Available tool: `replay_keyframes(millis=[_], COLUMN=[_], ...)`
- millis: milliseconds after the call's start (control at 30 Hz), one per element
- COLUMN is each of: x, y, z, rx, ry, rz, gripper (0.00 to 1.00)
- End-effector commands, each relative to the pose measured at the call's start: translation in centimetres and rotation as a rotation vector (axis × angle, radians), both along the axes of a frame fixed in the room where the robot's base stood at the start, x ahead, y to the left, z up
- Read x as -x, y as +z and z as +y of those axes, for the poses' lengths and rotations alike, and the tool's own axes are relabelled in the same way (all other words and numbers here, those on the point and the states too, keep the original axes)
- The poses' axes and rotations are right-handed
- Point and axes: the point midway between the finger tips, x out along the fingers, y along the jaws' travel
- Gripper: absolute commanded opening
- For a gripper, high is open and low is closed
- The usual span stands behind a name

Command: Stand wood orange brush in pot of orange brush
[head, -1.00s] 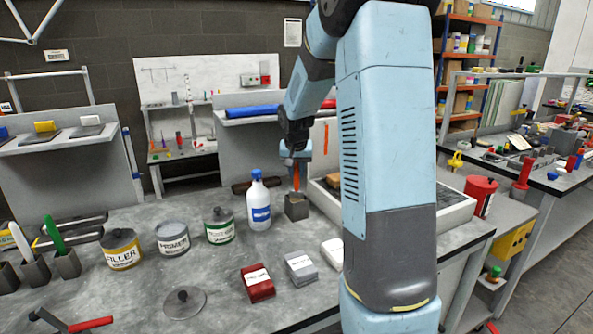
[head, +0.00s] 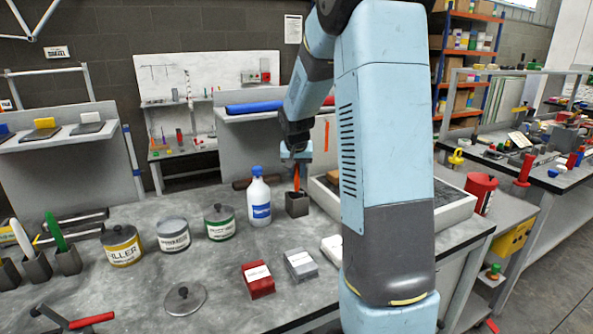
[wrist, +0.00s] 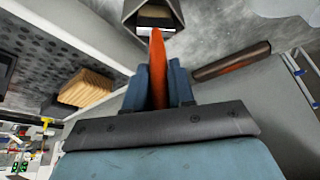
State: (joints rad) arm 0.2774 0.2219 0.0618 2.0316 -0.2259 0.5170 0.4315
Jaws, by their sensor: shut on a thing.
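My gripper (head: 296,157) is shut on an orange brush (head: 296,178) that points down, close to upright. The brush's lower end is at the mouth of a grey square pot (head: 297,206) on the bench. In the wrist view the orange brush (wrist: 157,75) runs from between the fingers to the pot (wrist: 172,8), with a pale patch in the pot's mouth. I cannot tell how deep the brush sits, or whether another brush is inside.
A white bottle (head: 259,199) stands just left of the pot. A dark brown cylinder (wrist: 232,62) lies beside it. Lidded cans (head: 219,222) stand further left; red (head: 257,279) and grey (head: 300,265) blocks lie in front. A shallow tray (head: 455,212) is to the right.

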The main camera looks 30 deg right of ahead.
Motion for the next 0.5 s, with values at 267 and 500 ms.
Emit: replay_keyframes(millis=[267, 500], x=[0.00, -0.02], y=[-0.44, -0.62], z=[-0.01, -0.03], rx=[0.000, 0.000], ry=[0.000, -0.001], rz=[0.000, -0.001], gripper=[0.00, 0.00])
